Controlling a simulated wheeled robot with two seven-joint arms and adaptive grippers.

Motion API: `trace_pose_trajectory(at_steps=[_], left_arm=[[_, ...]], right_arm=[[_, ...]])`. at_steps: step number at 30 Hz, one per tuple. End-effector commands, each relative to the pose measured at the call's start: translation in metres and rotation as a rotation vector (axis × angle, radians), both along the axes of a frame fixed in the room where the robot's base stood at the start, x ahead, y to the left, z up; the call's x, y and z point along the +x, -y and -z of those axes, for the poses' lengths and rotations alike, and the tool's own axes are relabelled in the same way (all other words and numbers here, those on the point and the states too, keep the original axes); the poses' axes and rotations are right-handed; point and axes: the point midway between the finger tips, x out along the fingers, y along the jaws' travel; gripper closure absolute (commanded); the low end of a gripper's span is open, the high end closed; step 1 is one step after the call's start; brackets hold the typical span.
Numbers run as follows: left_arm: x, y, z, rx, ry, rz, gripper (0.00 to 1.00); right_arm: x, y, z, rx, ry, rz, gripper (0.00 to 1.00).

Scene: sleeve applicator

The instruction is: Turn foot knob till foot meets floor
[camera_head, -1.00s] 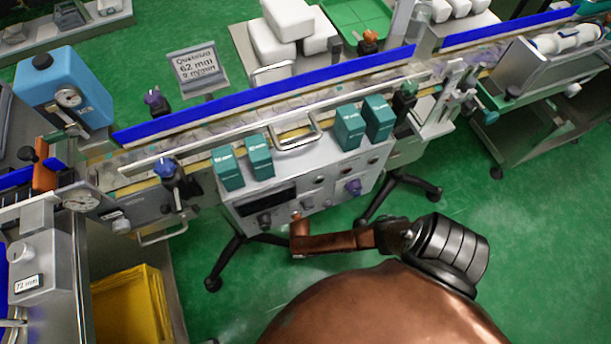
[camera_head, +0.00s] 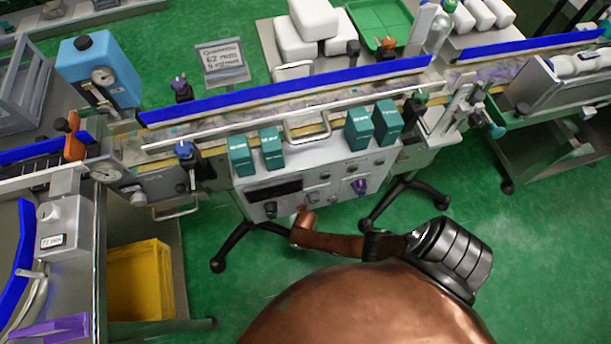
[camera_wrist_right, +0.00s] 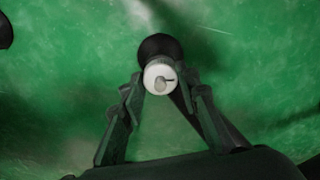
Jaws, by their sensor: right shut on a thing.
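My right gripper (camera_wrist_right: 161,92) shows in the right wrist view, its two dark fingers shut on the sides of a round white knob (camera_wrist_right: 157,78) with a small mark on its face. A dark rounded part (camera_wrist_right: 160,47), perhaps the foot, lies just beyond the knob. Green floor surrounds both; whether the foot touches it I cannot tell. In the head view, the applicator (camera_head: 330,185) stands on dark legs with black feet (camera_head: 217,265). My copper-coloured arm is in front of it, but the right gripper is hidden there. My left gripper is out of view.
A conveyor with a blue rail (camera_head: 290,88) runs behind the applicator. Several teal boxes (camera_head: 272,148) stand on the applicator. A yellow bin (camera_head: 140,280) is at lower left, and a grey cart (camera_head: 560,130) at right. Green floor is open at lower right.

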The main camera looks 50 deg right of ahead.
Motion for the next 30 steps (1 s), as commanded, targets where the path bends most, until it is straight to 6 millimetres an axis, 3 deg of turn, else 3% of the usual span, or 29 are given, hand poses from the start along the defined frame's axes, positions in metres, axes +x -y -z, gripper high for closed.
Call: trace_pose_trajectory(at_steps=[8, 9, 16, 30], left_arm=[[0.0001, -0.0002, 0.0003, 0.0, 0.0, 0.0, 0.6], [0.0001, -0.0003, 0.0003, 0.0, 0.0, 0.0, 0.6], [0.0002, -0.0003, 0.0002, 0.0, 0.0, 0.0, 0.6], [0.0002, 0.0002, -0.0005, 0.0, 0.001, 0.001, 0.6]], right_arm=[[0.0007, -0.0002, 0.0001, 0.0, 0.001, 0.0, 0.95], [0.0007, -0.0002, 0.0001, 0.001, 0.001, 0.0, 0.69], [0.0006, -0.0002, -0.0001, 0.0, 0.001, -0.001, 0.53], [0.0007, -0.0007, -0.0094, 0.002, 0.001, -0.001, 0.53]])
